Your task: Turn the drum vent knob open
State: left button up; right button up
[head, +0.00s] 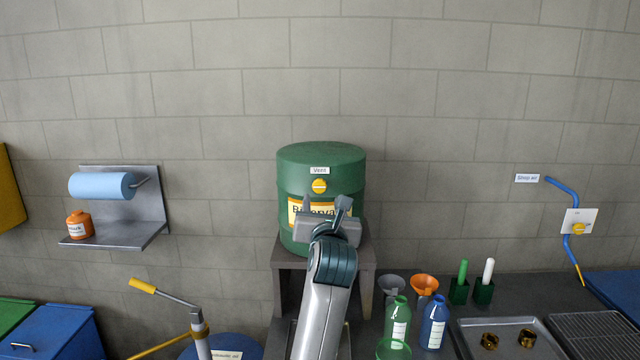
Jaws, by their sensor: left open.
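The green drum (322,160) stands on a grey stand in the middle of the head view. Its yellow round vent knob (319,186) sits on the drum's front under a white label (320,170) reading "Vent". A light line runs across the knob, roughly level. My left gripper (323,203) is open and empty, just below the knob, with its fingers pointing up toward the drum. It covers part of the drum's orange and white label (297,205). Whether a finger touches the drum cannot be told. My right gripper is not in view.
The stand (280,255) holds the drum against the block wall. At right a bench carries funnels (425,284), a green bottle (397,322), a blue bottle (434,322) and a tray (470,335). At left is a wall shelf (150,232). The wall around the knob is clear.

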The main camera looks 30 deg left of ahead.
aim_at(320, 188)
pick_arm(q)
jog(key=p+x, duration=0.3)
jog(key=x, duration=0.5)
jog(key=shift+r, duration=0.1)
jog(key=shift+w+a+p, duration=0.3)
jog(key=shift+w+a, duration=0.1)
jog(key=shift+w, duration=0.15)
jog(key=c, duration=1)
